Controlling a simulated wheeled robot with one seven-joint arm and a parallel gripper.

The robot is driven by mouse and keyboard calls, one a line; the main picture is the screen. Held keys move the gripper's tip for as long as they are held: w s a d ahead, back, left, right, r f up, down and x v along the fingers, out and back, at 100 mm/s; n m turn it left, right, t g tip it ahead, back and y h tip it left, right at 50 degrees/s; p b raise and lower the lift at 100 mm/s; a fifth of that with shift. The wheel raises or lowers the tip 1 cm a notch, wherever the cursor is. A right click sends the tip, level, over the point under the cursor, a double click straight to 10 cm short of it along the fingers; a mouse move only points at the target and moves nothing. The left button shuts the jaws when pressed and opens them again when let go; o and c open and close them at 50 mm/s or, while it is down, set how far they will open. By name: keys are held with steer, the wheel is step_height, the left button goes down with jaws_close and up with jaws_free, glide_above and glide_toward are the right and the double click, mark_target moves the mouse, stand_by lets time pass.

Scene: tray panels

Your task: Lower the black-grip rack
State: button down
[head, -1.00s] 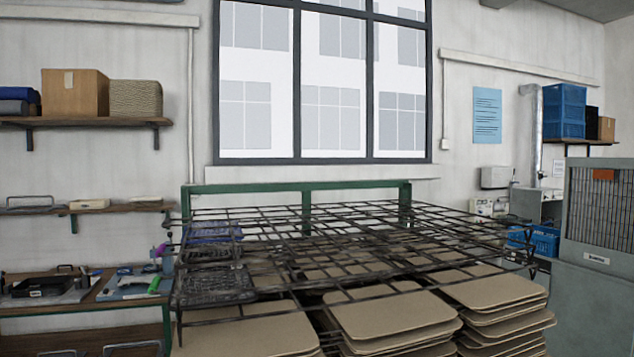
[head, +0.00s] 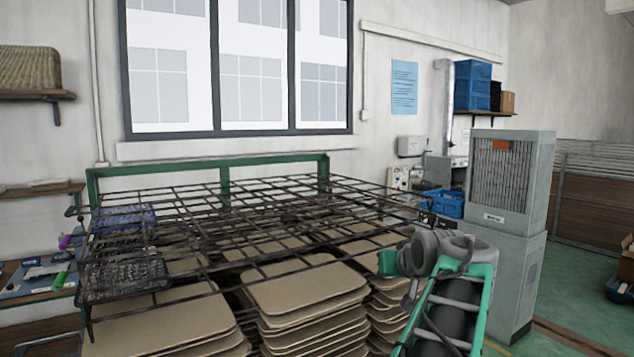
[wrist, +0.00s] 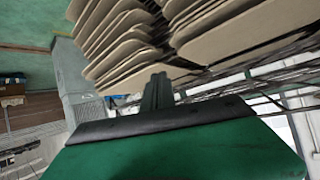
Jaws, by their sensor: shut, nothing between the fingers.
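Dark wire racks (head: 205,266) lie as overlapping, roughly level grids in front of the green frame (head: 225,188) in the head view. I cannot make out which one has the black grip; a small dark piece (head: 428,208) shows at the right end of the grids. My arm stands at the lower right of the head view, in front of that end, and its fingertips cannot be made out there. In the wrist view my gripper (wrist: 158,92) is shut and empty, pointing toward stacked tan panels and dark rack bars. It appears apart from them.
Stacks of tan tray panels (head: 305,292) fill the space under the grids. A black mesh basket (head: 125,278) and a blue one (head: 122,217) sit at the left. A grey cabinet (head: 507,185) stands at the right. Green floor (head: 575,300) is open beyond it.

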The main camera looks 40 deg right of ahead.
step_height(320, 180, up, 14)
steer(key=w+n+t, duration=0.2)
steer(key=w+t, duration=0.1)
steer(key=t, duration=0.1)
steer(key=w+a+r+n+t+y, duration=0.3)
steer(key=a+r+n+t, duration=0.25)
steer(key=a+r, duration=0.65)
steer(key=w+d+r+m+p, duration=0.1)
steer(key=w+d+p, duration=0.1)
steer(key=w, duration=0.3)
steer(key=w+d+r+p, duration=0.2)
steer(key=w, duration=0.3)
steer(key=f, duration=0.1)
steer(key=s+f, duration=0.1)
steer(key=f, duration=0.2)
steer(key=shift+s+a+f, duration=0.15)
steer(key=shift+a+f, duration=0.1)
steer(key=shift+f, duration=0.1)
